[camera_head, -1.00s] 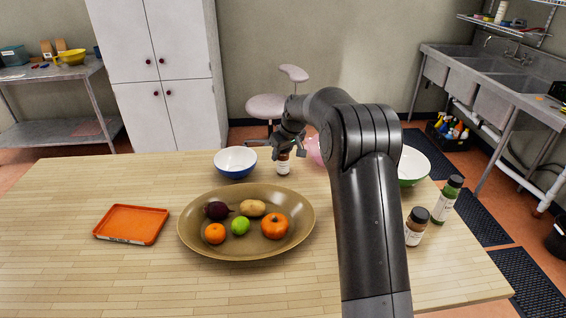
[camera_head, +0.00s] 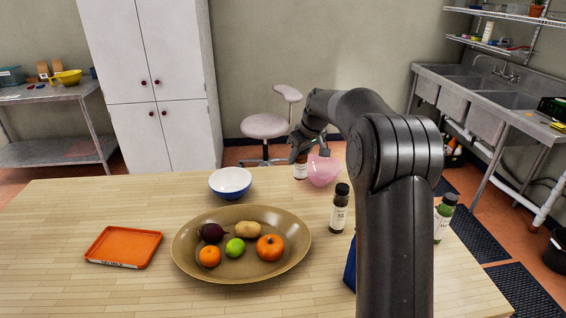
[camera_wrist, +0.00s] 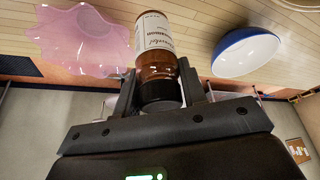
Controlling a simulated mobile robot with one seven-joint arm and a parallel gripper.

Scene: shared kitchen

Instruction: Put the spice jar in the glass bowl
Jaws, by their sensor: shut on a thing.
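The spice jar (camera_head: 300,172) is a small brown jar with a white label and black cap. My gripper (camera_head: 301,153) is shut on it at the cap end; the hold also shows in the wrist view (camera_wrist: 160,92), with the jar (camera_wrist: 155,40) between the fingers. The pink translucent glass bowl (camera_head: 324,172) with a wavy rim is just right of the jar in the head view. In the wrist view the bowl (camera_wrist: 88,40) is left of the jar. I cannot tell whether the jar touches the table.
A blue-and-white bowl (camera_head: 230,184) is left of the jar. A brown oval platter (camera_head: 190,255) with fruit and vegetables is nearer. An orange tray (camera_head: 124,247) lies left. Dark-capped bottles (camera_head: 339,210) (camera_head: 444,217) stand right. My arm hides part of the right side.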

